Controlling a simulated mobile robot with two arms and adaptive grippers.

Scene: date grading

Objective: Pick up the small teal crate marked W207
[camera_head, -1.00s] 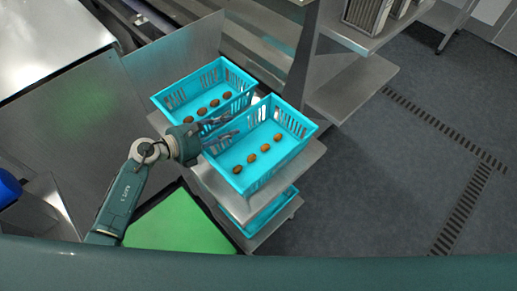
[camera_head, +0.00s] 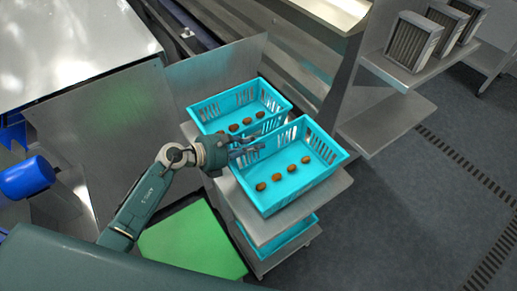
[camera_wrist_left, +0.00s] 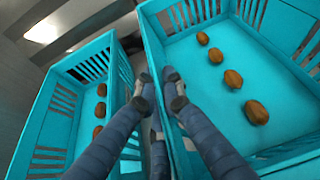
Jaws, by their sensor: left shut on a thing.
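Two teal slotted crates stand side by side on a metal cart. My left gripper (camera_head: 246,150) is shut on the side wall of the nearer crate (camera_head: 318,178). In the left wrist view one fingertip is inside this crate (camera_wrist_left: 305,108) and the other outside, with the wall between them. Several brown dates (camera_head: 290,168) lie in it. I cannot tell whether it is clear of the shelf. The farther crate (camera_head: 277,98) also holds several dates and is close beside the gripper. No W207 marking is readable on either crate. My right gripper is out of view.
Another teal crate (camera_head: 290,237) is on the cart's lower level, mostly hidden. A green surface (camera_head: 195,243) lies in front, left of the cart. Metal shelves (camera_head: 390,122) with grey slatted units (camera_head: 412,42) stand at the right. The dark floor (camera_head: 390,230) there is clear.

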